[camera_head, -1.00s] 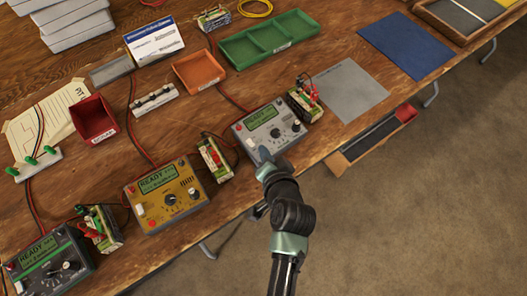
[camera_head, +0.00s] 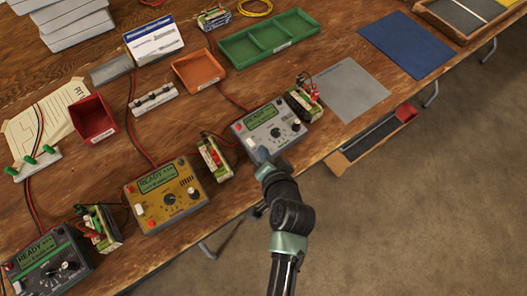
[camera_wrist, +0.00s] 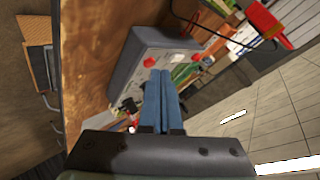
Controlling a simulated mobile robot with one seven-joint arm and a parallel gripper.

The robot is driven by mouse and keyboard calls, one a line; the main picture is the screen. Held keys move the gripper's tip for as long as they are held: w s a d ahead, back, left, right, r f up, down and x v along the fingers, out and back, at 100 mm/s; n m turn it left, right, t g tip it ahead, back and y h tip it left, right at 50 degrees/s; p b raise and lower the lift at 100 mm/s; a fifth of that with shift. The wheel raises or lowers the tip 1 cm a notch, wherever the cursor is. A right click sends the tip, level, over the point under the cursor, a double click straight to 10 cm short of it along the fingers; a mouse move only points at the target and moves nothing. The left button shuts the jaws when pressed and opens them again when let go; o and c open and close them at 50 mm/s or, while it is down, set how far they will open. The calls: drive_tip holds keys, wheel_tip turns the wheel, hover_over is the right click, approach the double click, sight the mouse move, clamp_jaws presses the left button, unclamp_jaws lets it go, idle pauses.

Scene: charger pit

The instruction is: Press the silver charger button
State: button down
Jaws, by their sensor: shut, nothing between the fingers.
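The silver charger (camera_head: 270,124) sits near the table's front edge with a lit green READY display and a dark knob. A small red control (camera_head: 238,127) is on its left side. My gripper (camera_head: 261,157) is at the charger's front left corner, with its tips close to the face. In the wrist view, my shut, empty blue fingers (camera_wrist: 161,74) point at the charger (camera_wrist: 128,68), near a red control (camera_wrist: 150,62) and a small pale one. The fingers hide part of the face, and I cannot tell whether they touch it.
A yellow charger (camera_head: 165,195) and a black charger (camera_head: 48,262) stand to the left. Battery packs with wires flank the silver charger, one on the left (camera_head: 214,157) and one on the right (camera_head: 303,102). A grey mat (camera_head: 350,90) lies bare at right.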

drive_tip(key=shift+a+f, duration=0.1)
drive_tip(key=shift+f, duration=0.35)
idle(0.6)
drive_tip(key=shift+r, duration=0.1)
drive_tip(key=shift+r+p, duration=0.6)
drive_tip(key=shift+r, duration=0.1)
drive_tip(key=r+p, duration=0.4)
drive_tip(key=r, duration=0.1)
drive_tip(key=shift+s+d+p, duration=0.35)
drive_tip(key=shift+s+d, duration=0.05)
idle(0.7)
